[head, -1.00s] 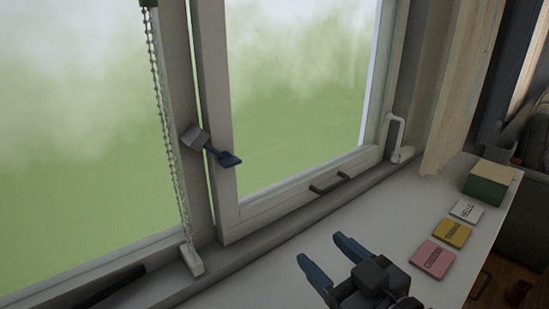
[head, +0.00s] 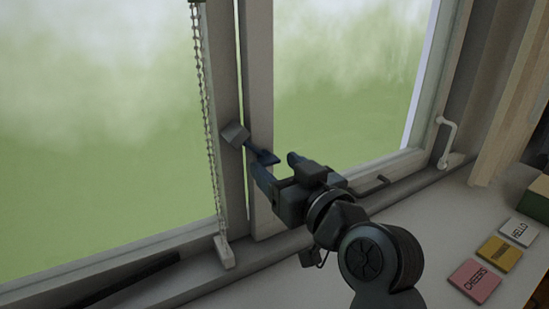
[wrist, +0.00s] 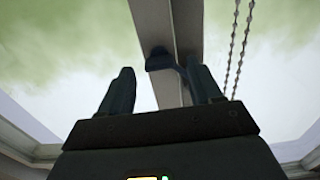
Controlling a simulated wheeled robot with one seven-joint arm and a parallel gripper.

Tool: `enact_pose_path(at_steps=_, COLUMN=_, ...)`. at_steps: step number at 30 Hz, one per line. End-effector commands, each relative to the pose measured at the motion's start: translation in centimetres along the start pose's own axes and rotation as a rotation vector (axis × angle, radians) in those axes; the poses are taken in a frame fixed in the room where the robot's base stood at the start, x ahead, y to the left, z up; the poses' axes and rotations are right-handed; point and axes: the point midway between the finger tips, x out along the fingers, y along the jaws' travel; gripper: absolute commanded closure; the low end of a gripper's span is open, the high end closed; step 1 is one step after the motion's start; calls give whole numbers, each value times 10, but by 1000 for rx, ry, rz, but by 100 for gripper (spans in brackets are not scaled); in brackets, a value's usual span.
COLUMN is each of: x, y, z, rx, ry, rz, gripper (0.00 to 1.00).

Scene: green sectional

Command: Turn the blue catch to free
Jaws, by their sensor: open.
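The blue catch (head: 262,153) sits on the window frame, with a grey block (head: 235,134) at its pivot end. Its blue lever points right and slightly down in the head view. My gripper (head: 277,167) is open at the lever's tip, its fingers pointing toward the window. In the wrist view the catch (wrist: 158,62) shows just beyond and between the two open fingers (wrist: 163,88), nearer the right one. I cannot tell whether a finger touches it.
A bead chain (head: 205,100) hangs left of the catch. A dark handle (head: 372,187) is on the lower sash and a white handle (head: 446,140) at the right. Pink (head: 474,281), yellow (head: 499,253) and white (head: 519,231) cards lie on the sill, near a green box (head: 538,200).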

Motion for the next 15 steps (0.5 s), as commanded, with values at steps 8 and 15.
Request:
enact_pose_path(at_steps=8, x=21, y=0, z=0, rx=0, ry=0, rz=0, gripper=36)
enact_pose_path(at_steps=15, x=22, y=0, z=0, rx=-1, ry=0, rz=0, gripper=36)
